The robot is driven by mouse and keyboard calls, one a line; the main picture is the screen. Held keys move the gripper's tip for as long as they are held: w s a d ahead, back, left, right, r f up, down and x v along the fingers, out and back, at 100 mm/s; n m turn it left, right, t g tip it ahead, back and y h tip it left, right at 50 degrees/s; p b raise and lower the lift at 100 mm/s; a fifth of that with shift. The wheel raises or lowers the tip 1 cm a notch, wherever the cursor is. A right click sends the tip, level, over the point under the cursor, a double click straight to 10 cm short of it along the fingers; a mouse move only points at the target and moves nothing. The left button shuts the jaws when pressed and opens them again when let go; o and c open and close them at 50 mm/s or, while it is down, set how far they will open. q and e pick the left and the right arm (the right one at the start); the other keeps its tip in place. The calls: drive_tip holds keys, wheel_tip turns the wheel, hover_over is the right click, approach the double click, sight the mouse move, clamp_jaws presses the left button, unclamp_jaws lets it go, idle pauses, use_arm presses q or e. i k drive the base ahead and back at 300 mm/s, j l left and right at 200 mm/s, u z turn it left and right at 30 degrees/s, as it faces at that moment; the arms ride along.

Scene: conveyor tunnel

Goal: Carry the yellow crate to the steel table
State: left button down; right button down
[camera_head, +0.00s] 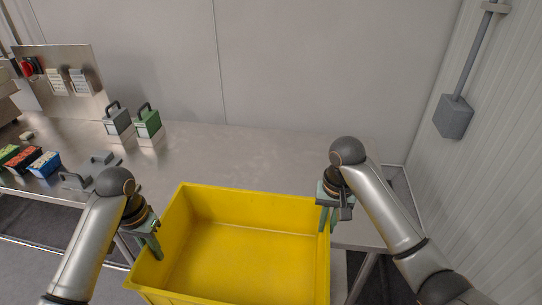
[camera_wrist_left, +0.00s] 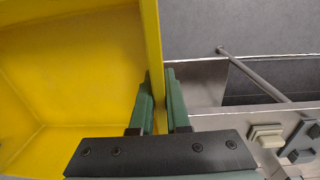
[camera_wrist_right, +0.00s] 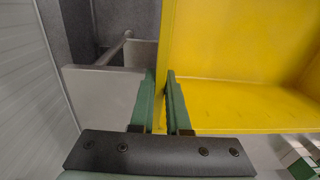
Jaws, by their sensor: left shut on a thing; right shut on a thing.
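The yellow crate (camera_head: 245,248) is empty and held upright in front of me, between my two arms. Its far end overlaps the near edge of the steel table (camera_head: 240,155) in the head view; I cannot tell whether it touches the table. My left gripper (camera_head: 152,248) is shut on the crate's left wall, and the wall shows between its fingers in the left wrist view (camera_wrist_left: 160,105). My right gripper (camera_head: 328,215) is shut on the right wall, also seen between the fingers in the right wrist view (camera_wrist_right: 160,100).
A grey-handled box (camera_head: 117,121) and a green box (camera_head: 148,123) stand at the table's back left. The table's middle and right are clear. A ribbed wall (camera_head: 490,150) closes the right side.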

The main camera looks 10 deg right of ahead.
sight(236, 185)
drive_tip(key=i, duration=1.2)
